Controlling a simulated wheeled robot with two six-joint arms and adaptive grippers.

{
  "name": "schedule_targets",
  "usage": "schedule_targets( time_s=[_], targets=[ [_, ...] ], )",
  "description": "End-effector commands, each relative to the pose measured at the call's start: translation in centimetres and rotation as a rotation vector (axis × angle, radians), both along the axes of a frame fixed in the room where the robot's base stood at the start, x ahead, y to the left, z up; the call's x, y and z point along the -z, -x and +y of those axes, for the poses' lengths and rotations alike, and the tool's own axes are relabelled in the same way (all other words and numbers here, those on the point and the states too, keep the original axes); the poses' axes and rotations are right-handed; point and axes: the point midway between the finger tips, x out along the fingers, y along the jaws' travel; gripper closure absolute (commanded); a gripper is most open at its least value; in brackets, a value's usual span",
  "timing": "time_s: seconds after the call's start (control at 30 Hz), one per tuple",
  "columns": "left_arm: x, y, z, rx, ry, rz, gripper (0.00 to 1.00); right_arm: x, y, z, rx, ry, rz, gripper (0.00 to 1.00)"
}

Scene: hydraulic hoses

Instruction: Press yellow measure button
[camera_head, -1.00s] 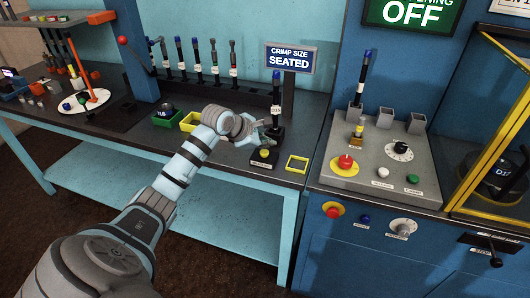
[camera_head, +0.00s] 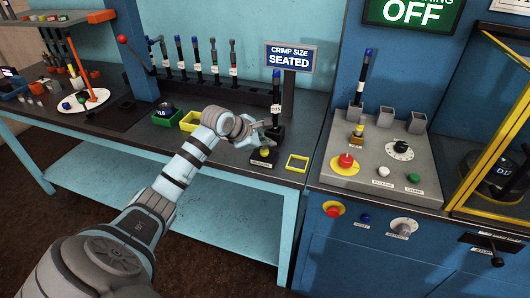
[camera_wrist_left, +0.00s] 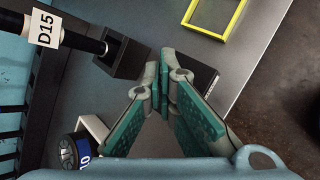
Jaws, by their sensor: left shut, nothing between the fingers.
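The yellow measure button (camera_head: 264,152) sits on a small black box with a label on the bench front. In the wrist view the button is hidden behind my fingers; only part of its black box (camera_wrist_left: 207,82) shows. My left gripper (camera_head: 272,141) is shut and empty, just above and behind the button in the head view. Its fingertips (camera_wrist_left: 160,70) meet over the box in the wrist view; I cannot tell whether they touch the button. Behind it, a hose (camera_head: 277,102) labelled D15 stands upright in a black holder (camera_head: 277,136). The crimp size sign (camera_head: 290,58) reads SEATED.
A yellow square frame (camera_head: 297,163) lies right of the button. Green (camera_head: 168,118) and yellow (camera_head: 191,121) trays are left of my gripper. Several hoses stand in a rear rack. A grey control panel (camera_head: 375,160) with a red button (camera_head: 345,161) is at right.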

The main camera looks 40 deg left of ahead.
Motion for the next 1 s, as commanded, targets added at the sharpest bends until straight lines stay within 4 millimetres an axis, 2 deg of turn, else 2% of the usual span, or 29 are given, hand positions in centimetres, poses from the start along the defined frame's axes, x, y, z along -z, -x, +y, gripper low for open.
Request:
schedule_targets(
  time_s=[1.0],
  targets=[
    [0.99, 0.02, 0.0, 0.0, 0.0, 0.0, 1.0, 0.82, -0.01, -0.1, 0.0, 0.001, 0.0, 1.0]
  ],
)
